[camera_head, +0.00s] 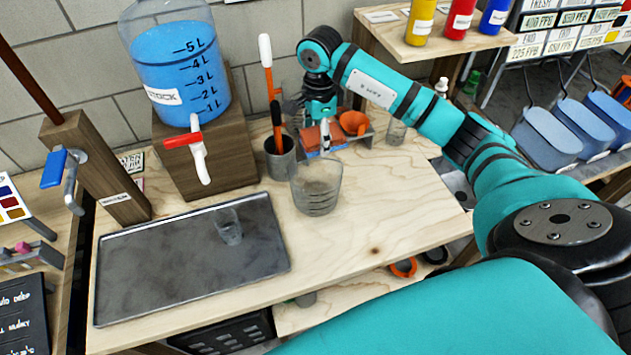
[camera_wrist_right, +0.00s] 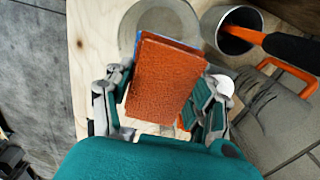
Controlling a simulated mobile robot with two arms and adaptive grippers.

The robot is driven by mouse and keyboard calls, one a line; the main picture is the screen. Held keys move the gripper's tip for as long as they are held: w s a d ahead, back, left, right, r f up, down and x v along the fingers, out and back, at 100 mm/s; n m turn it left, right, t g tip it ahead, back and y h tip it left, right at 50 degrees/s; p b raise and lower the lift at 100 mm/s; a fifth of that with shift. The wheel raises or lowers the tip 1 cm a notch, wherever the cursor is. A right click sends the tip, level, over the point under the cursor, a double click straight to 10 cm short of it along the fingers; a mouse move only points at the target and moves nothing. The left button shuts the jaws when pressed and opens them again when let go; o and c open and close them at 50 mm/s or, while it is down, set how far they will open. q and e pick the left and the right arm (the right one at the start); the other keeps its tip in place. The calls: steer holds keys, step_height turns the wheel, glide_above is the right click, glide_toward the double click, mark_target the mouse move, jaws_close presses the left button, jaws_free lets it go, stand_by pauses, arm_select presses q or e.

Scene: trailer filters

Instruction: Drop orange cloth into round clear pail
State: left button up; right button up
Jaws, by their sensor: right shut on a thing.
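The orange cloth (camera_head: 311,138) is a folded, rough-textured pad with a bluish edge. My right gripper (camera_head: 321,128) is shut on it; the right wrist view shows the cloth (camera_wrist_right: 165,80) between both fingers. The round clear pail (camera_head: 316,190) stands on the wooden bench in front of the gripper and looks empty. In the right wrist view the pail (camera_wrist_right: 134,25) lies beyond the cloth, which hides part of it. In the head view the cloth is behind and above the pail's rim. My left gripper is not in view.
A grey cup with orange-handled tools (camera_head: 281,158) stands left of the pail. A grey tray (camera_head: 190,285) with a small clear cup (camera_head: 229,228) lies front left. The bench's right front is clear.

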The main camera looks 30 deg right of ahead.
step_height(320, 180, down, 3)
steer(key=shift+w+a+f+b, duration=0.1)
steer(key=shift+w+a+b, duration=0.05)
steer(key=shift+b, duration=0.45)
steer(key=shift+f, duration=0.1)
steer(key=o, duration=0.8)
steer(key=shift+c, duration=0.2)
steer(key=o, duration=0.5)
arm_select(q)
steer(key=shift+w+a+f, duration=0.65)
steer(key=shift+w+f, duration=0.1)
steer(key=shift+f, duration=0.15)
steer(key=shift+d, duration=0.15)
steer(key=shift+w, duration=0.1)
arm_select(e)
step_height(320, 180, up, 12)
steer(key=shift+r, duration=0.1)
